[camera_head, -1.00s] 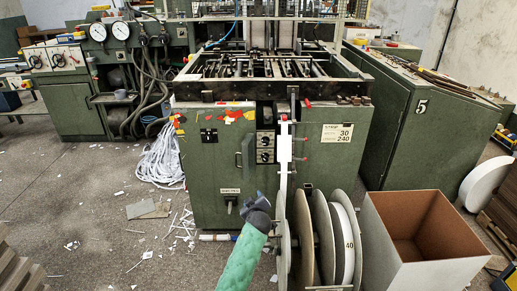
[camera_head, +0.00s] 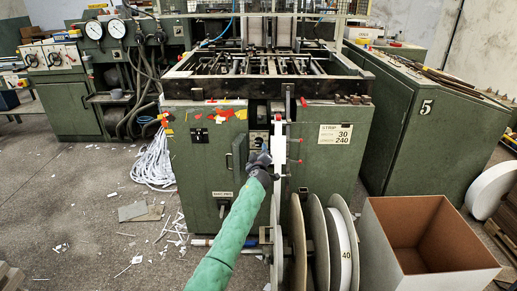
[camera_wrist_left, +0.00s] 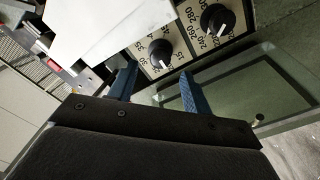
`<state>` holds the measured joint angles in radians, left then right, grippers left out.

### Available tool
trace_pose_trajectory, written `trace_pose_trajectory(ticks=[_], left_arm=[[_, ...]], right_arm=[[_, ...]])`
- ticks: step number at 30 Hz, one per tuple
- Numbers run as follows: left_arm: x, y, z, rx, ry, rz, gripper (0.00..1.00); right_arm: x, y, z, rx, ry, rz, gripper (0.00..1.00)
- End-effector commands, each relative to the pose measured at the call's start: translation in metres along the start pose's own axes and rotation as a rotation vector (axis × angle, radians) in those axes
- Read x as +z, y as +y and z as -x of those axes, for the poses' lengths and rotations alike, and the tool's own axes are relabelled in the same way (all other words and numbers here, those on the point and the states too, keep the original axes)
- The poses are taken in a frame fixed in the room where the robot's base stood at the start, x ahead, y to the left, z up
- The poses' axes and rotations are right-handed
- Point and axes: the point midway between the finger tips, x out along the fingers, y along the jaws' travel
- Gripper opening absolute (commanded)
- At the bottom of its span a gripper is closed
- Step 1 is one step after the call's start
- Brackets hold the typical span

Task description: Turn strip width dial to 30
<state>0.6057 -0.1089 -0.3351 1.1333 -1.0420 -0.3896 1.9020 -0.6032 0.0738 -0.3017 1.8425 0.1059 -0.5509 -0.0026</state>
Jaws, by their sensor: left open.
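The strip width dial (camera_wrist_left: 160,52) is a round black knob on a pale scale plate in the left wrist view. Its white pointer mark faces toward my gripper; I cannot read its value surely. The second dial (camera_wrist_left: 217,18) sits beside it, with numbers such as 240 and 260. My left gripper (camera_wrist_left: 158,74) is open, its two blue fingers apart, just short of the strip width dial and roughly either side of it, not visibly touching. In the head view my left gripper (camera_head: 259,160) is in front of the machine's dial panel and hides part of it. My right gripper is not in view.
A white sign (camera_head: 336,134) on the green machine (camera_head: 318,165) reads strip width 30, length 240. A white strip (camera_head: 279,150) runs down just right of my gripper to large reels (camera_head: 341,245). An open box (camera_head: 430,272) stands at the right.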

Motion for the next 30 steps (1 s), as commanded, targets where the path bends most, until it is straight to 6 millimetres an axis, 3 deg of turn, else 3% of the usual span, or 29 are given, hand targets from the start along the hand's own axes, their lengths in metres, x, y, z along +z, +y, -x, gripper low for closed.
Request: trace_pose_trajectory(ticks=[6,12,25,30], left_arm=[[0.000,-0.001,-0.026,-0.001,0.001,-0.002,0.49],[0.000,0.000,-0.040,-0.001,0.001,-0.001,0.49],[0.000,-0.001,-0.045,-0.001,0.000,0.000,0.49],[0.000,-0.001,-0.045,-0.001,0.000,0.000,0.16]], right_arm=[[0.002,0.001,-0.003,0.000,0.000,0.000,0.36],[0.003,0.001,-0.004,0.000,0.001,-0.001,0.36],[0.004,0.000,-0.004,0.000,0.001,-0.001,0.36],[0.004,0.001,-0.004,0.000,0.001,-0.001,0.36]])
